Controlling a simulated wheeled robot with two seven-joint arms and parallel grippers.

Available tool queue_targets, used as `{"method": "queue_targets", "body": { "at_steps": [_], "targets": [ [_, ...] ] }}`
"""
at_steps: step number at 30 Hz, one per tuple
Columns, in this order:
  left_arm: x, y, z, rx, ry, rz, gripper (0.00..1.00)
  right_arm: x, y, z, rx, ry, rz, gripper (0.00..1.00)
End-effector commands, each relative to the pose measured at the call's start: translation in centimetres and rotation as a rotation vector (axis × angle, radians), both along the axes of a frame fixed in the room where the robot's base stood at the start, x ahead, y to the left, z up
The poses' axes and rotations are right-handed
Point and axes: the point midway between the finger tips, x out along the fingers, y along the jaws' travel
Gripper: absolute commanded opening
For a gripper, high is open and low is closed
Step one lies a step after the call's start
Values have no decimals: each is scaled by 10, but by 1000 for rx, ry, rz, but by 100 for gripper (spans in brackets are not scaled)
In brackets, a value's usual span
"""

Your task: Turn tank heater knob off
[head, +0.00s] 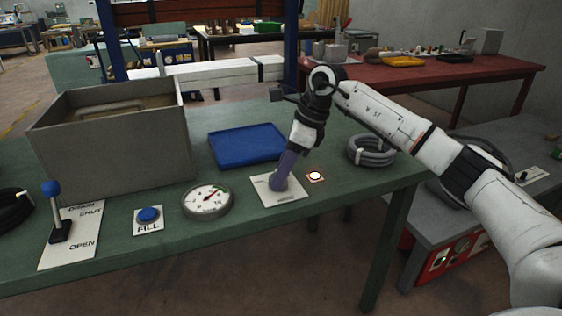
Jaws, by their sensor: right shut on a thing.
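The heater knob's white plate (290,196) lies on the green bench, right of the round gauge. My right gripper (278,182) comes down onto this plate from above, slightly tilted, and its purple-grey fingers are shut on the knob. The fingers hide the knob, so I cannot tell which way it points. The small indicator lamp (315,176) just right of the plate glows warm white. A grey open tank (115,140) stands at the left of the bench. My left gripper is not in view.
A round gauge (207,200), a blue FILL button (148,214) and a blue-tipped drain lever (52,190) line the bench's front. A blue tray (247,158) lies behind the plate. A coiled grey hose (371,150) lies to the right, near my right arm.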

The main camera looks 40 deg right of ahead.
Motion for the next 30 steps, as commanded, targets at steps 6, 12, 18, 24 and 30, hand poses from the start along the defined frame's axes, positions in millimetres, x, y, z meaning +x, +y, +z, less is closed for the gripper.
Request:
{"method": "queue_targets", "body": {
  "at_steps": [6,12,18,24,30],
  "targets": [
    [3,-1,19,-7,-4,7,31,3,0,5,4,-2,203,12],
    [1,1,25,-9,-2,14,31,4,-1,4,4,-4,393,12],
    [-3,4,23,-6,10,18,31,6,-1,4,4,-5,578,12],
    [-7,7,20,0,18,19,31,7,-1,2,1,-5,731,12],
    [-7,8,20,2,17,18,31,8,-1,2,0,-6,841,12]
  ]
}}
